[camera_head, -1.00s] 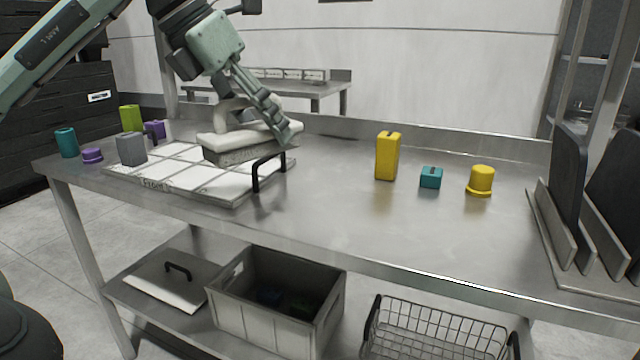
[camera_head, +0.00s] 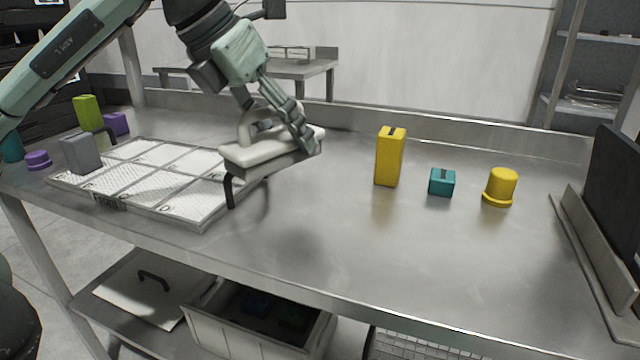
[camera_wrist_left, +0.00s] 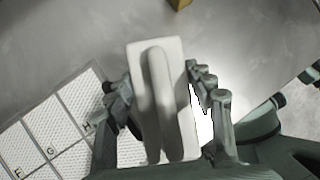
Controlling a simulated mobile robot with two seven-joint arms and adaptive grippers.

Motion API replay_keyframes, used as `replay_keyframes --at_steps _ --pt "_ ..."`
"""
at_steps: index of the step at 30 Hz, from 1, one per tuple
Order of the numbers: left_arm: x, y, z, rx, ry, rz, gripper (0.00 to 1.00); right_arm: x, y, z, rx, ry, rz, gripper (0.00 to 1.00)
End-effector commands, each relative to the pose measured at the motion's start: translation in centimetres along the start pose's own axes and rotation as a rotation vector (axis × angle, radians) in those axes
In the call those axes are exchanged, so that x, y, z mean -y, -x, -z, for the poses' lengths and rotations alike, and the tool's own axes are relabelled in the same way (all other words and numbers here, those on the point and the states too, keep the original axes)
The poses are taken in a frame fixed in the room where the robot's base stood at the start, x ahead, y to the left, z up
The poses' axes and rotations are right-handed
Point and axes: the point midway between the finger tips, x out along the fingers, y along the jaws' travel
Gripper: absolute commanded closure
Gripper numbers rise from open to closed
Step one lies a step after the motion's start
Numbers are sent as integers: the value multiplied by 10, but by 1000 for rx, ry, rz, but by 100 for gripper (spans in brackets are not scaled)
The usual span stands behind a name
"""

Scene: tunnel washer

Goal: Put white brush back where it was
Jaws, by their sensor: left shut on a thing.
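The white brush (camera_head: 238,154) has a white top with a loop handle and a grey underside. My left gripper (camera_head: 285,128) is shut on it and holds it above the table, slightly tilted, at the right end of the white gridded tray (camera_head: 190,222). In the left wrist view the brush (camera_wrist_left: 172,85) lies between the two fingers (camera_wrist_left: 160,88), its handle running lengthwise. The tray (camera_wrist_left: 40,130) shows there at the lower left, with letters F, G and H on its cells. The brush hides the tray's far right corner in the head view. My right gripper is not in view.
A grey block (camera_head: 80,155) stands on the tray's left part. Green (camera_head: 87,112) and purple (camera_head: 37,160) items stand further left. A yellow box (camera_head: 389,158), teal block (camera_head: 441,182) and yellow cylinder (camera_head: 500,187) stand to the right. The table between tray and yellow box is clear.

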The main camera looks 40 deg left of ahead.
Motion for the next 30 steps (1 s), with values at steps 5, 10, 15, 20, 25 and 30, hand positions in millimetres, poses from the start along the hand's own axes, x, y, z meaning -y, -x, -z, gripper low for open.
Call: replay_keyframes --at_steps 5,10,15,20,25,30 --pt "33 -29 0 2 -5 5 74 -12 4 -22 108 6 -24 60" --pt "45 -43 1 3 -1 1 74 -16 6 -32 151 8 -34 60" --pt "44 -55 8 -1 2 -2 74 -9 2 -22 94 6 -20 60" --pt "41 -72 18 -2 2 -3 74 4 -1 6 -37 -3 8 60" --pt "40 -79 22 1 2 -1 74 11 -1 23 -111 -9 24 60" --pt "40 -79 22 2 1 0 74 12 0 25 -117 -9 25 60"
